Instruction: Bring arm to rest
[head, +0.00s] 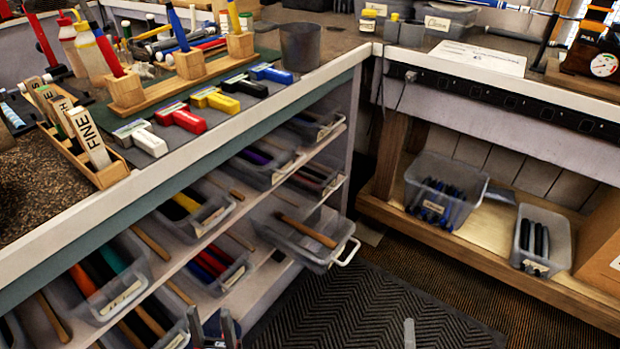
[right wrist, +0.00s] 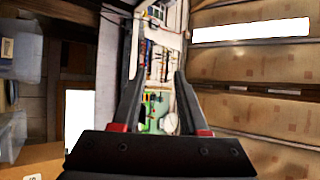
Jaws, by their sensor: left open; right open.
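My left gripper (head: 213,332) shows at the bottom edge of the head view, in front of the shelves of grip bins. Its two fingers stand apart with nothing seen between them, and the rest of it is cut off by the frame. A pale grey tip (head: 409,334) at the bottom edge, over the floor mat, may be part of my right arm; I cannot tell. In the right wrist view my right gripper (right wrist: 157,65) has its two dark fingers spread and empty, pointing toward a distant wall of tools.
Two bins (head: 447,188) (head: 541,240) sit on a low right shelf. The black mat (head: 365,310) looks clear.

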